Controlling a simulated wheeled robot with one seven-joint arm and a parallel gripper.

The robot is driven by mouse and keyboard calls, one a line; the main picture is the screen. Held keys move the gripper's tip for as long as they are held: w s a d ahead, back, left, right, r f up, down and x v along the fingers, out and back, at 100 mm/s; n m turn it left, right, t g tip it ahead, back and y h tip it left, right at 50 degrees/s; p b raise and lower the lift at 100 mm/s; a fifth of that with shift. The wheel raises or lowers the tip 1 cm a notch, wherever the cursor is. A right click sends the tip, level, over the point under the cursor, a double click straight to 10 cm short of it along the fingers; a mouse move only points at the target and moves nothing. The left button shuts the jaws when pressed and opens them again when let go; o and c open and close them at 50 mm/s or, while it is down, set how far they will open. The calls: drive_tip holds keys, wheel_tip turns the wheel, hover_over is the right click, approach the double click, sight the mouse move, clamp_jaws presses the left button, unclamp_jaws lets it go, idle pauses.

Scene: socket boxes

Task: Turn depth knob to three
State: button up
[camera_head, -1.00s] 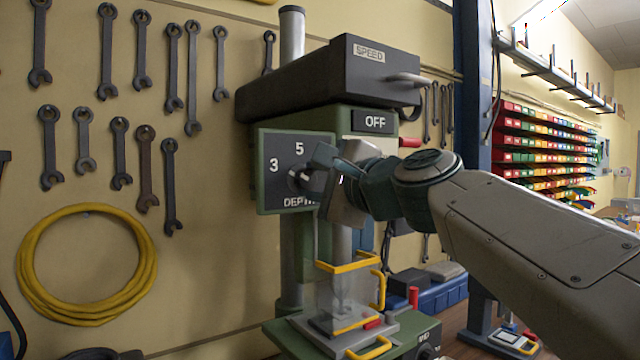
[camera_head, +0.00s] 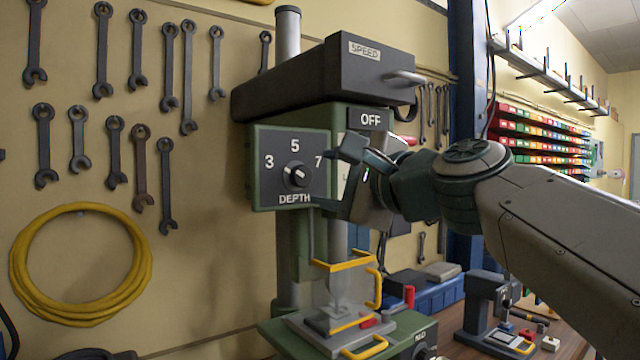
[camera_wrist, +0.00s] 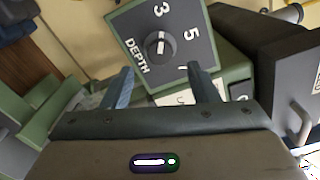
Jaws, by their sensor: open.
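The depth knob (camera_head: 295,175) is a dark round dial on a black panel (camera_head: 262,190) marked 3, 5 and 7, with DEPTH below. It also shows in the wrist view (camera_wrist: 160,46), where its pale mark runs up and down in the picture, its upper end toward the 3. In the head view the mark is small and its exact direction is hard to read. My gripper (camera_head: 336,174) is open and empty, to the right of the knob and apart from it. In the wrist view its two fingers (camera_wrist: 160,80) stand apart below the knob.
The panel is on a green drill press with a dark SPEED housing (camera_head: 370,70) above and an OFF label (camera_head: 371,120) at right. A clear guard with yellow edges (camera_head: 345,264) is below. Wrenches and a coiled yellow hose (camera_head: 30,265) hang on the wall at left.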

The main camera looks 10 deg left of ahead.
drive_tip(key=b+v, duration=0.1)
drive_tip(key=v, duration=0.7)
drive_tip(key=shift+s+d, duration=0.25)
drive_tip(key=shift+d, duration=0.05)
drive_tip(key=shift+f, duration=0.1)
drive_tip(key=d+f+n+g+h+p, duration=0.1)
drive_tip(key=d+f+n+g+h, duration=0.2)
drive_tip(key=f, duration=1.1)
drive_tip(key=d+f+n+g+h+p, duration=0.1)
drive_tip(key=d+f+n+h, duration=0.3)
drive_tip(key=f, duration=0.9)
drive_tip(key=s+d+f+n+g+h, duration=0.2)
drive_tip(key=s+d+f+h, duration=0.1)
drive_tip(key=f, duration=0.6)
drive_tip(key=s+d+f+n+g+h, duration=0.2)
drive_tip(key=s+d+f+g+h, duration=0.1)
drive_tip(key=s+d+f, duration=0.3)
wheel_tip(320, 180, down, 3)
drive_tip(key=shift+s+d+f+n+h+p, duration=0.2)
drive_tip(key=shift+s+d+n+h+p, duration=0.15)
drive_tip(key=shift+d, duration=0.85)
drive_tip(key=shift+w, duration=0.1)
